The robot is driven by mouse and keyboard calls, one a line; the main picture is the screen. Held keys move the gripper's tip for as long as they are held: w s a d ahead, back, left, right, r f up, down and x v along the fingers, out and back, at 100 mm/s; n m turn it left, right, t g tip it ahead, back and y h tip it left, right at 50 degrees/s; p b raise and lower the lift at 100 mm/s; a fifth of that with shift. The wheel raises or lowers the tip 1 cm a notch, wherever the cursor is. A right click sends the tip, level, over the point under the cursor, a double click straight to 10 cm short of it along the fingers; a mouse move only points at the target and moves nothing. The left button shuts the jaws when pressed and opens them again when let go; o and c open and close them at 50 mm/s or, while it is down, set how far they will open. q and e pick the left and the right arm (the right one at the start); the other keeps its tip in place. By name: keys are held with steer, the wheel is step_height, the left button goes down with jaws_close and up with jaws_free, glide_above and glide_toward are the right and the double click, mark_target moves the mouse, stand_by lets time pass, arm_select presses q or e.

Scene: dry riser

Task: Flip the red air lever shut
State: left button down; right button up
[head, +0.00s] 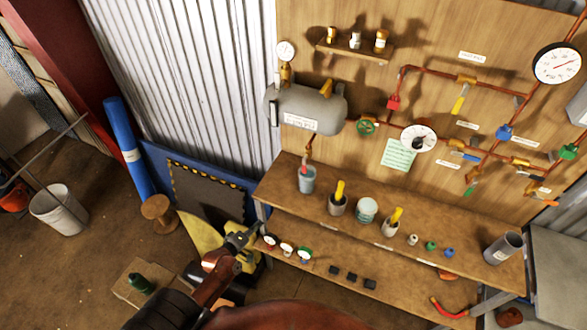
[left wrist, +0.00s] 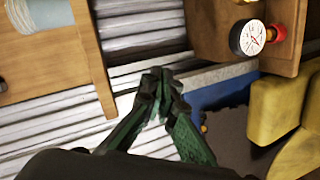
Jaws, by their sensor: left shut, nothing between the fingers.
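A red handle (head: 393,102) sits on the copper pipework of the wooden board, right of the grey tank (head: 312,110). Another small red part (head: 304,165) shows on the pipe below the tank, just above a grey-blue cup. I cannot tell for certain which one is the air lever, or its exact angle. My left gripper (head: 243,240) is low at the left end of the bench, well below both red parts and apart from them. In the left wrist view its green fingers (left wrist: 160,82) are together and empty. My right gripper is out of view.
The upper shelf (head: 345,228) holds several cups and small fittings. The lower shelf carries small gauges (head: 287,249) close to my left gripper; one gauge (left wrist: 248,38) shows in the wrist view. Yellow and blue valve handles crowd the board's right. A bucket (head: 57,208) stands on the floor.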

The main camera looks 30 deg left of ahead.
arm_select(q)
steer(key=w+d+r+n+t+h, duration=0.1)
steer(key=w+r+t, duration=0.1)
steer(key=r, duration=1)
steer(key=w+d+r+n+t+h+p, duration=0.1)
steer(key=w+d+r+n+t, duration=0.1)
steer(key=r, duration=1.1)
steer(key=shift+w+d, duration=0.25)
steer(key=shift+w, duration=0.35)
steer(key=shift+w, duration=0.1)
steer(key=w+d+p, duration=0.4)
steer(key=w+d, duration=0.1)
steer(key=w, duration=0.5)
steer(key=shift+w, duration=0.15)
steer(key=shift+d+r, duration=0.1)
steer(key=shift+d, duration=0.1)
